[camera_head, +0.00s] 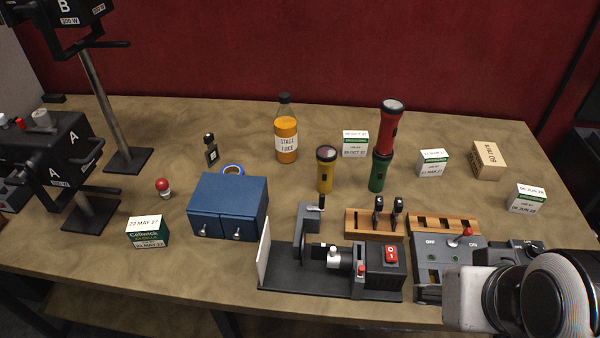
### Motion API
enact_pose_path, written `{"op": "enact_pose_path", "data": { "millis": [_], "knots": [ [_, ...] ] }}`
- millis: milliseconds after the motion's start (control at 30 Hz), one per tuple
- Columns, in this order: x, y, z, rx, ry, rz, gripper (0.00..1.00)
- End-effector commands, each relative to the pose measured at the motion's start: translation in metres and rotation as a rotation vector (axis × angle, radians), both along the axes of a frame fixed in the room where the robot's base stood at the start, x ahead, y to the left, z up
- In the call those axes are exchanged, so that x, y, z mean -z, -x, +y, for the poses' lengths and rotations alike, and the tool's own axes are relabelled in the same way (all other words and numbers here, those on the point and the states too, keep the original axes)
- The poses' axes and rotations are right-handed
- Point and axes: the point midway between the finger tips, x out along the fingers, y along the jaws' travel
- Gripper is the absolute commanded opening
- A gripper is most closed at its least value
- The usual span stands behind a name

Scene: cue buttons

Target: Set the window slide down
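A small dark piece with a light tip (316,208) shows at the bracket's top. Two dark handled pieces (378,211) stand in the left wooden rack (357,224). I cannot tell which piece is the window slide. My gripper (523,250) is at the lower right, beside the grey switch box; its fingertips and anything between them are not clear.
The right wooden rack (443,224) seems empty. The grey switch box (440,265) has a red-tipped lever. Behind stand a yellow torch (325,175), stacked red and green torches (385,145), and a bottle (286,135). A blue cabinet (228,207) and lamps are left.

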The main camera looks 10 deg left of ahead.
Motion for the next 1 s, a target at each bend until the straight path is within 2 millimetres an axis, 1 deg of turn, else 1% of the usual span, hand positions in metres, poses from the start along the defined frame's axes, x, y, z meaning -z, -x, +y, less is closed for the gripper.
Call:
{"op": "enact_pose_path", "data": {
  "millis": [167, 367, 567, 1000],
  "knots": [
    [-0.001, -0.002, 0.001, 0.002, -0.007, 0.001, 0.4],
    [-0.006, -0.013, 0.012, 0.023, -0.06, 0.01, 0.4],
    [-0.016, -0.039, 0.036, 0.074, -0.173, 0.034, 0.4],
    [-0.038, -0.11, 0.103, 0.229, -0.469, 0.121, 0.4]
  ]
}}
